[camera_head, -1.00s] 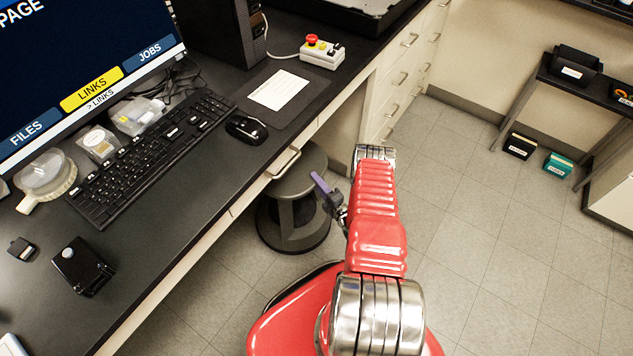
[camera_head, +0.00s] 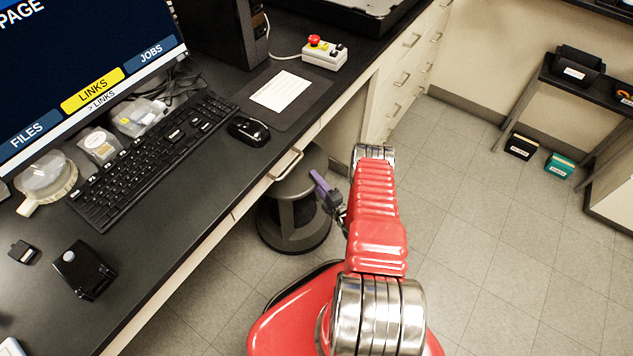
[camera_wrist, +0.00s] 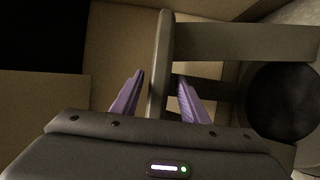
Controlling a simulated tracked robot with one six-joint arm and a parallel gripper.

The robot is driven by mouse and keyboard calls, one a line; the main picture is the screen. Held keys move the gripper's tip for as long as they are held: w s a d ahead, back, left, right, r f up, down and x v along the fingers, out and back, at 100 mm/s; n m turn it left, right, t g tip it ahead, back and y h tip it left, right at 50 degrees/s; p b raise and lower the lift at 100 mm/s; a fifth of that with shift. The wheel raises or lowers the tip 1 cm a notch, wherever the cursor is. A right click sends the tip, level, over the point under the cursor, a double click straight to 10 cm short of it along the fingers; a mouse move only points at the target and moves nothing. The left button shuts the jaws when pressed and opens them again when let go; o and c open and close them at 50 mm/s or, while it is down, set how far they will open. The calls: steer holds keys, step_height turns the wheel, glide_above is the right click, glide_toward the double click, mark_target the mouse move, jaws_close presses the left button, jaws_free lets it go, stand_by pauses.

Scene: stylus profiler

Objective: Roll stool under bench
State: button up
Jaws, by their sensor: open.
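The grey round stool (camera_head: 293,225) stands upright on the floor at the bench's front edge. In the head view its seat is partly beneath the bench top, and its base shows below. My gripper (camera_head: 323,190), with purple fingers, is at the right side of the seat. In the wrist view my gripper (camera_wrist: 160,95) is open, one finger on each side of the stool's thin seat edge (camera_wrist: 161,60), seen sideways. The stool's supports extend to the right there. I cannot tell whether either finger touches the seat.
The black bench top (camera_head: 160,215) holds a keyboard (camera_head: 155,155), a mouse (camera_head: 248,130) and a red-button box (camera_head: 323,52). White drawers (camera_head: 405,75) flank the knee space. Open tiled floor (camera_head: 490,240) lies to the right, with a small table (camera_head: 590,90) beyond.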

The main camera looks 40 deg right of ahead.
steer(key=s, duration=1.3)
steer(key=shift+s+a, duration=0.25)
steer(key=shift+s, duration=0.15)
stand_by(0.3)
